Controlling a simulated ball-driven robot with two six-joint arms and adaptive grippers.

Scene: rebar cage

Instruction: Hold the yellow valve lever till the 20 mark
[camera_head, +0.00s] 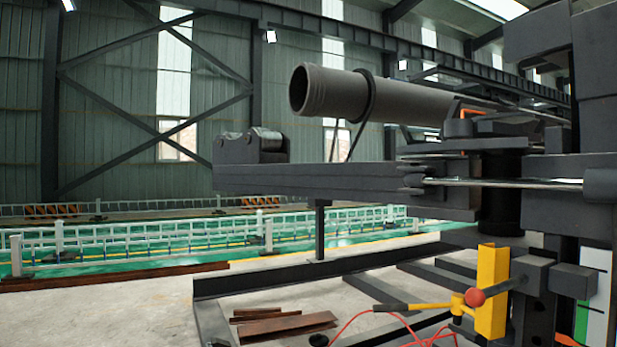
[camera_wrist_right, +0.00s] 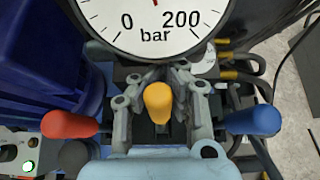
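In the right wrist view the yellow valve lever (camera_wrist_right: 158,101) stands upright in the middle, with its rounded knob toward the camera. My right gripper (camera_wrist_right: 159,84) has its grey fingers on either side of the lever. A narrow gap shows on both sides of the knob, and contact lower down is hidden. A round white gauge (camera_wrist_right: 158,38) marked 0, 200 and bar is above; its top is cut off and only a bit of red needle shows. Neither gripper nor the yellow lever is visible in the head view.
A red lever (camera_wrist_right: 70,124) is left of the yellow one and a blue lever (camera_wrist_right: 253,121) is right. Black hoses (camera_wrist_right: 262,66) run at the right. In the head view, a grey pipe (camera_head: 375,97) and a yellow bracket (camera_head: 492,292) belong to the machine nearby.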

